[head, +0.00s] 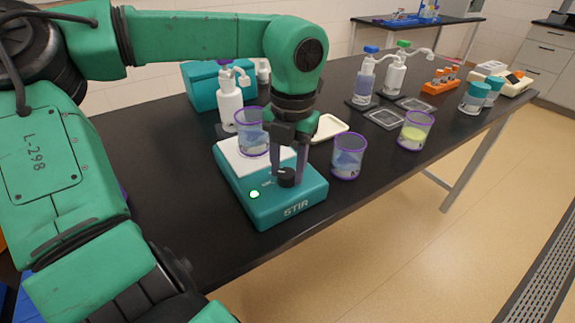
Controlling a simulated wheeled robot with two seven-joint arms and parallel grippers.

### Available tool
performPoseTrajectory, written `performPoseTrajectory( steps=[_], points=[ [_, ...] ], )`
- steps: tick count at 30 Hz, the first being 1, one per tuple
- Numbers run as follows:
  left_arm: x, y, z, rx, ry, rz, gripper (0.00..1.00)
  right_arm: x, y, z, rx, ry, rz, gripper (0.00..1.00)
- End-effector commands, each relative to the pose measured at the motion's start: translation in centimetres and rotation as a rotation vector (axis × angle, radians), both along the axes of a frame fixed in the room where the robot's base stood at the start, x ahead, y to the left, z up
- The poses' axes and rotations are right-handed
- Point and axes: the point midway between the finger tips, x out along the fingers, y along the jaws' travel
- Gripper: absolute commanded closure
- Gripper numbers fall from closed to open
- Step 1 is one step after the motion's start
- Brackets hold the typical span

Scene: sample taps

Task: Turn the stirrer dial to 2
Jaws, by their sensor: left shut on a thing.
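The teal stirrer (255,208), marked STIR, stands on the black bench near its front edge. Its white top plate carries a purple-rimmed beaker (251,138) with some clear liquid. A green light (254,194) glows on its front. The dark dial (286,181) is on the stirrer's front, right of the light. My left gripper (288,172) points down from above and is shut on the dial. The fingers partly cover the dial, and I cannot read its setting. My right gripper is not in view.
A beaker of bluish liquid (348,158) stands just right of the stirrer, and one of yellow liquid (415,132) farther right. A white pump bottle (229,102) and teal box (204,90) are behind. Bottle-top dispensers (365,78) and an orange rack (438,86) stand farther back.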

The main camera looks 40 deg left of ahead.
Motion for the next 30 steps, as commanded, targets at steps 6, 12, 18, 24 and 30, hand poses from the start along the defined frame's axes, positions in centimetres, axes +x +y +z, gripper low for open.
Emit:
performPoseTrajectory(
  steps=[6, 12, 18, 24, 30],
  points=[
    [0.0, 0.0, 0.2, 0.001, -0.003, -0.204, 1.00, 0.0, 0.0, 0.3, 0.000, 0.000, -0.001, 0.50],
    [0.0, 0.0, 0.2, 0.001, -0.004, -0.393, 1.00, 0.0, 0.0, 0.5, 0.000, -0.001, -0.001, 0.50],
    [0.0, 0.0, 0.3, 0.000, -0.005, -0.583, 1.00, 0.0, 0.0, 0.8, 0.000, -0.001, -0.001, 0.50],
    [0.0, 0.0, 0.3, 0.001, -0.006, -0.773, 1.00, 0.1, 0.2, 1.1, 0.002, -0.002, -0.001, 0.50],
    [0.0, 0.0, 0.3, 0.002, -0.007, -0.943, 1.00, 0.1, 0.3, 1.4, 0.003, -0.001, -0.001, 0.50]
  ],
)
